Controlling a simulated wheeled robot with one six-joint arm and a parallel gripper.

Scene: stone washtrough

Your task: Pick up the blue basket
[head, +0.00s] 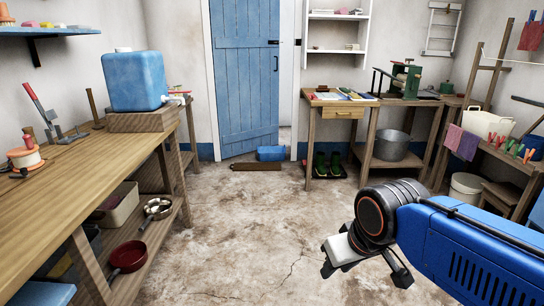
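A small blue container (271,153), which looks like the blue basket, sits on the floor at the foot of the blue door, at the far side of the room. It is small in the head view, so its details are hard to make out. My gripper (365,275) hangs over the floor at the lower right, much nearer to me than the container. Its two fingers are spread apart with nothing between them.
A brown strip (256,167) lies in front of the container. A wooden workbench (75,175) runs along the left, with pans on its lower shelf. A table (340,103) stands right of the door, with dark green boots (328,164) underneath. The middle floor is clear.

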